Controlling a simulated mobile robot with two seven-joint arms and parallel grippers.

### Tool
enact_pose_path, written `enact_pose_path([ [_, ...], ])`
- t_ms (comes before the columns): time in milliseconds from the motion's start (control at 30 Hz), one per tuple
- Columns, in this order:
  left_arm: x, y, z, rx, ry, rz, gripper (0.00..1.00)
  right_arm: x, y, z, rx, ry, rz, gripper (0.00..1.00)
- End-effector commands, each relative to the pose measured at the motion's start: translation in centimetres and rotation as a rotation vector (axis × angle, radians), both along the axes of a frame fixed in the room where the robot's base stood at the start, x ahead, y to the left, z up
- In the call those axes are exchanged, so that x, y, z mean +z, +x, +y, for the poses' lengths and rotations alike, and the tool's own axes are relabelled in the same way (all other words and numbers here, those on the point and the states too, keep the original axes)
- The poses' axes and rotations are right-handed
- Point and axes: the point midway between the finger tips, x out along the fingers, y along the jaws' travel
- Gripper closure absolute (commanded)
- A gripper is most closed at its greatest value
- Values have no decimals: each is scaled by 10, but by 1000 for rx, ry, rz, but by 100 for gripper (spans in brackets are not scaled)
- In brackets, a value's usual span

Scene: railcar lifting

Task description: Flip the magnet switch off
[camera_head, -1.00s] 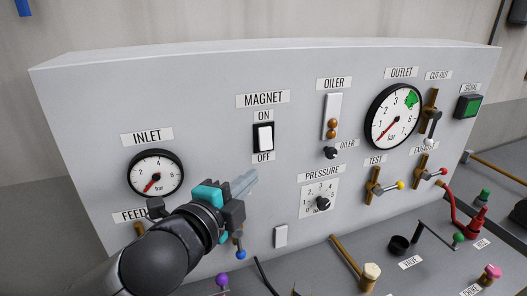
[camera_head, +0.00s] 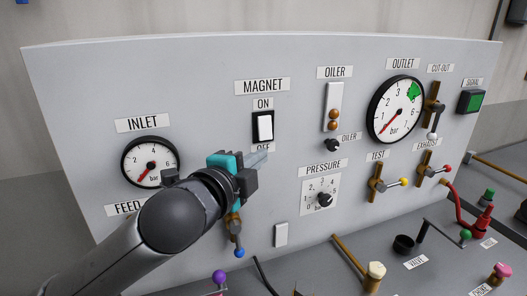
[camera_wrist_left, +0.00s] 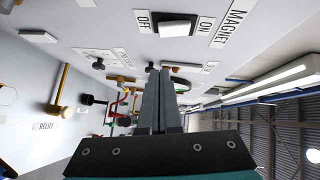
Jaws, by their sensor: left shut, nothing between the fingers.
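The magnet switch (camera_head: 265,127) is a white rocker in a black frame on the grey panel, between the ON label above and the OFF label below. It also shows in the left wrist view (camera_wrist_left: 177,30), near the top. My left gripper (camera_head: 262,158) is shut and empty, with its fingertips just below the switch, over part of the OFF label. In the left wrist view its two fingers (camera_wrist_left: 165,75) lie together. I cannot tell whether the tips touch the panel. My right gripper is not in view.
The inlet gauge (camera_head: 150,162) is left of my arm. The pressure knob (camera_head: 325,199) and oiler knob (camera_head: 333,145) are to the right of the gripper. A feed valve lever with a blue tip (camera_head: 239,252) hangs below it. Several more levers stand at the right.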

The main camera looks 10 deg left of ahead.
Motion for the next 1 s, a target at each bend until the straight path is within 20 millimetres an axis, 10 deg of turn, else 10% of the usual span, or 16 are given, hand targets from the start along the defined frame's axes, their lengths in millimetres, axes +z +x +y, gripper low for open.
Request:
enact_pose_path([
  [500, -9, 71, -1, 3, 2, 0, 100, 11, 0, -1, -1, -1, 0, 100],
  [1000, -14, 88, 11, -1, 0, -2, 100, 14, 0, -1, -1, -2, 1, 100],
])
